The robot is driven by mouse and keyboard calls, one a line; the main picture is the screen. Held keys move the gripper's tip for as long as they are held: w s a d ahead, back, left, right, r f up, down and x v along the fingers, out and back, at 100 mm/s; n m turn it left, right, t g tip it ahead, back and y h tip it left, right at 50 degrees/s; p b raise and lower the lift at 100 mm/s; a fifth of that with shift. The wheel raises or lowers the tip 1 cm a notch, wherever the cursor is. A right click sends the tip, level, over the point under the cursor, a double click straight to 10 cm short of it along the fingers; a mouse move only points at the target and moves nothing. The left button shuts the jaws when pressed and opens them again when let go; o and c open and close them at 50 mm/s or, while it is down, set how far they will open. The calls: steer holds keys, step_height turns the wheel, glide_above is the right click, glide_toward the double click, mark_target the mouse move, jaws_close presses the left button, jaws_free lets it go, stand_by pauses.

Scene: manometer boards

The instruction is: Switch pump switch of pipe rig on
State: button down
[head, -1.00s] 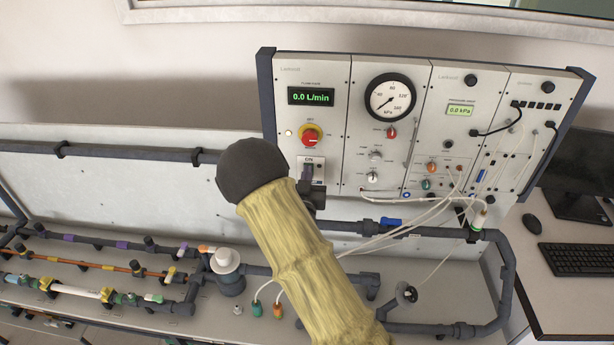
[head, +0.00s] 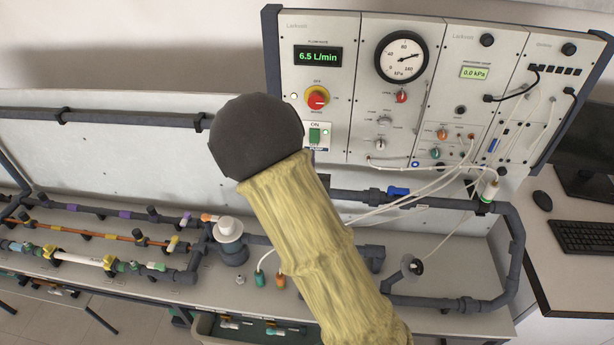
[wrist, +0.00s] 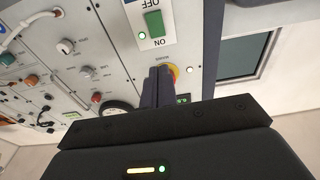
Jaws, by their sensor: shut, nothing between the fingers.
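The pump switch (head: 315,135) is a green rocker on a white plate, low on the left panel of the pipe rig's board (head: 345,90). Its plate reads ON at the top, and a small green light shows beside it. The rocker also shows in the wrist view (wrist: 154,24), upside down. The flow display (head: 318,57) reads 6.5 L/min. My gripper (wrist: 159,70) is shut and empty, with its fingertips apart from the rocker in the wrist picture. In the head view my arm hides the gripper.
A red and yellow rotary switch (head: 317,97) sits just above the pump switch. A pressure dial (head: 401,57) and several knobs are to its right. White tubes (head: 420,200) hang in front of the board. Pipes and valves (head: 100,240) fill the bench at left.

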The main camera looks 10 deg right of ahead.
steer(key=s+d+f+n+g+y, duration=0.1)
steer(key=s+f+g+y, duration=0.2)
steer(key=s+g, duration=0.5)
steer(key=s+d+f+n+g+y+b, duration=0.1)
steer(key=s+f+n+g+y, duration=0.1)
steer(key=s+g, duration=0.5)
steer(key=s+f+y, duration=0.1)
steer(key=s+f, duration=0.1)
steer(key=s, duration=0.4)
steer(key=shift+s+d+f+n+g, duration=0.15)
steer(key=shift+s+f+n+g, duration=0.15)
steer(key=shift+s+g, duration=0.1)
steer(key=shift+w, duration=0.1)
stand_by(1.1)
